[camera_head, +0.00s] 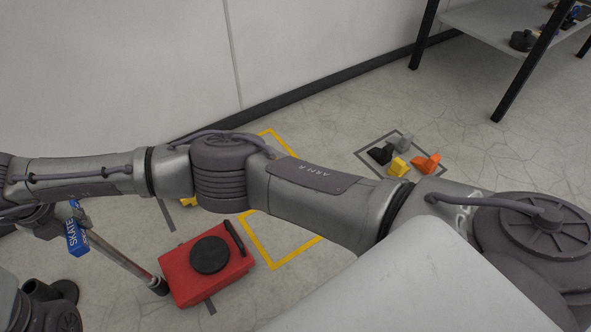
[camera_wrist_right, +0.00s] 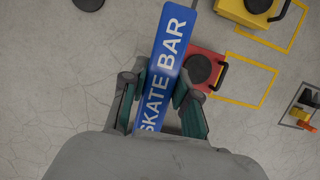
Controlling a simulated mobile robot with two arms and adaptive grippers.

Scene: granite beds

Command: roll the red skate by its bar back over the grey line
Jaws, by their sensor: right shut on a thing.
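The red skate (camera_head: 208,268), a low box with a black round pad and a black handle, sits on the floor; it also shows in the wrist view (camera_wrist_right: 206,62). Its bar (camera_head: 120,252) slants up to the left from the skate's left side. A blue "SKATE BAR" label (camera_head: 76,238) is near the upper end and fills the middle of the wrist view (camera_wrist_right: 168,50). The grey line (camera_head: 165,212) shows behind the skate and again in front of it (camera_head: 210,306); the skate covers the part between. My right gripper (camera_head: 58,217) is shut on the bar (camera_wrist_right: 160,85).
A yellow outline (camera_head: 282,258) lies on the floor right of the red skate. A yellow skate (camera_wrist_right: 243,12) stands beyond it, mostly behind my arm. Several wedges (camera_head: 398,167) sit in a dark-edged square. A shelf table (camera_head: 485,22) stands at the back right, along from the wall.

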